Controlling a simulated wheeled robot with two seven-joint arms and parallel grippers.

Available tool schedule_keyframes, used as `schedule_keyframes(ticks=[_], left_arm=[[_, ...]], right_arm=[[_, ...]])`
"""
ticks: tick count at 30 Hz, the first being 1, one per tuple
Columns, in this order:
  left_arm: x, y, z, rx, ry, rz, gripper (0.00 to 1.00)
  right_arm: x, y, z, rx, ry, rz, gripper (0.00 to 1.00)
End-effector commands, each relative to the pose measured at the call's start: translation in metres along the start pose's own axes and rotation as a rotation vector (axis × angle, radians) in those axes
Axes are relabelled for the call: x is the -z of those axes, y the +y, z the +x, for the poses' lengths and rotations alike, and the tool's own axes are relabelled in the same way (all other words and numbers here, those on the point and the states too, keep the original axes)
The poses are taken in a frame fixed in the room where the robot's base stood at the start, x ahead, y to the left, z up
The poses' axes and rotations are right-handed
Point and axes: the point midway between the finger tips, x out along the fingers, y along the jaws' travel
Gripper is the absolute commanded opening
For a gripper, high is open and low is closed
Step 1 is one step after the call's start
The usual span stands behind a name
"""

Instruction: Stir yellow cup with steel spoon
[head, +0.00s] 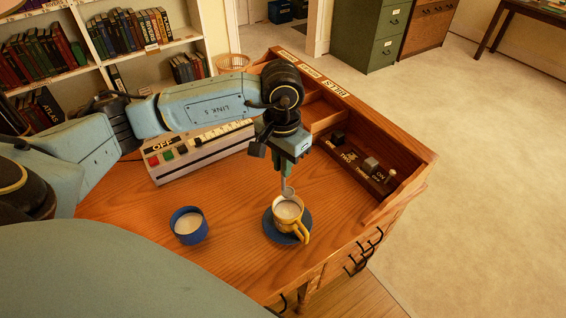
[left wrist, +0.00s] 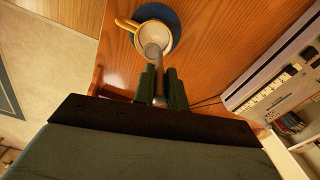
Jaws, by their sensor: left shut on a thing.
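The yellow cup (head: 288,211) holds a pale liquid and stands on a dark blue saucer (head: 267,227) near the desk's front edge. My left gripper (head: 283,172) points down above the cup and is shut on the steel spoon (head: 284,185). The spoon hangs down with its lower end at the cup's mouth; I cannot tell how deep it reaches. In the left wrist view the gripper (left wrist: 164,90) grips the spoon (left wrist: 154,60), which overlaps the yellow cup (left wrist: 128,24) on its saucer (left wrist: 174,20). My right gripper is not in view.
A blue cup (head: 189,225) with pale liquid stands left of the saucer. A control box (head: 190,155) with buttons lies behind it on the wooden desk (head: 140,207). A raised wooden tray with switches (head: 360,165) borders the right side. Bare desk lies between the cups and box.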

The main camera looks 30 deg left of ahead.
Motion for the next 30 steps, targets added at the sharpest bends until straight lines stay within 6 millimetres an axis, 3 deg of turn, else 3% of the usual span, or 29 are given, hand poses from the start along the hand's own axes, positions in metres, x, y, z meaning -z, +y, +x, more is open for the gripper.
schedule_keyframes(ticks=[15,30], left_arm=[[-0.001,0.001,0.046,-0.002,-0.002,0.001,0.00],[-0.001,0.000,0.089,-0.001,0.001,0.001,0.00]], right_arm=[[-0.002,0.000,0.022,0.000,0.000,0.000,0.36],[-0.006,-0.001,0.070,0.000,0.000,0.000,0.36]])
